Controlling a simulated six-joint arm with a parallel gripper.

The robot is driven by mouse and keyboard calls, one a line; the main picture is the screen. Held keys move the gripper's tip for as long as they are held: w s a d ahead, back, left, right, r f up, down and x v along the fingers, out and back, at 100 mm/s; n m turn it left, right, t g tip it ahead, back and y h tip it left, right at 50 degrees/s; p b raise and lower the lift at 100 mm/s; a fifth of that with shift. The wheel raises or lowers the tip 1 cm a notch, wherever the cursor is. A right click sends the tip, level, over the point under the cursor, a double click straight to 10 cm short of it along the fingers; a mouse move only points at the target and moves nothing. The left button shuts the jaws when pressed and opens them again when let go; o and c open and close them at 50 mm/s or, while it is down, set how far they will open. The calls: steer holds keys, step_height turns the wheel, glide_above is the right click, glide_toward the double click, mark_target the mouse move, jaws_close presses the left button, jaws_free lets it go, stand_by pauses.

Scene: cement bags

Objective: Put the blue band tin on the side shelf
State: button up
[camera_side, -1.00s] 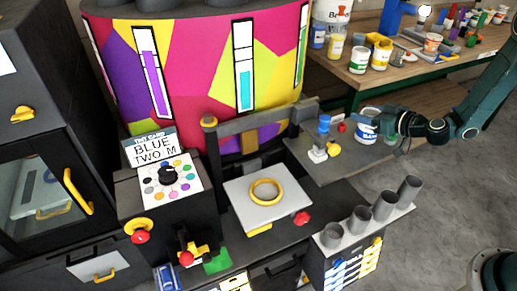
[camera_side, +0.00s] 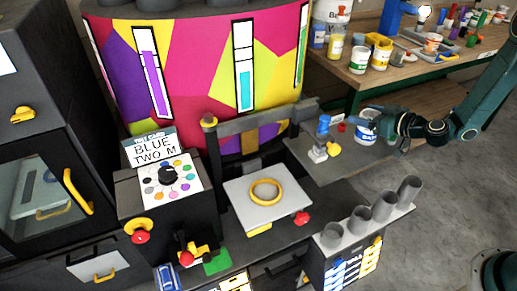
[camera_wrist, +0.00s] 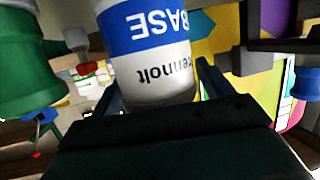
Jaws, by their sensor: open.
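The blue band tin (camera_side: 364,128) is white with a blue band and appears to stand on the grey side shelf (camera_side: 345,165), near its right back corner. In the wrist view the tin (camera_wrist: 152,50) shows large and upside down, with "BASE" on its band. My gripper (camera_side: 384,124) is open at the tin's right side. In the wrist view its dark fingers (camera_wrist: 158,92) lie to either side of the tin's lower part. I cannot tell whether they touch it.
A blue-topped fitting with a yellow knob (camera_side: 322,140) and a red knob (camera_side: 341,127) stand on the shelf left of the tin. A wooden bench (camera_side: 400,82) with several paint tins lies behind. Grey tubes (camera_side: 384,206) rise in front.

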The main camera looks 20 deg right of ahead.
steer(key=shift+r, duration=0.15)
steer(key=shift+s+d+r, duration=0.1)
steer(key=shift+s+d, duration=0.1)
steer(key=shift+s, duration=0.45)
steer(key=v, duration=1)
steer(key=shift+s+r, duration=0.2)
steer(key=shift+s, duration=0.05)
steer(key=s+a+r+n+g+y, duration=0.2)
steer(key=s+a+r+n+g, duration=0.15)
steer(key=a, duration=0.35)
steer(key=s+a+r+n+g+y, duration=0.2)
steer(key=a+r+g, duration=0.2)
steer(key=a, duration=0.3)
steer(key=s+d+r+m+h, duration=0.1)
steer(key=s+r+m+h, duration=0.2)
steer(key=s, duration=0.5)
steer(key=s+d+r+m+g+h, duration=0.1)
steer(key=s+d+r+m+h, duration=0.1)
steer(key=s+r, duration=0.5)
steer(key=s+m+h, duration=0.1)
steer(key=s+m, duration=0.1)
steer(key=shift+r+m+h, duration=0.2)
steer(key=shift+m+h, duration=0.15)
steer(key=shift+h, duration=0.05)
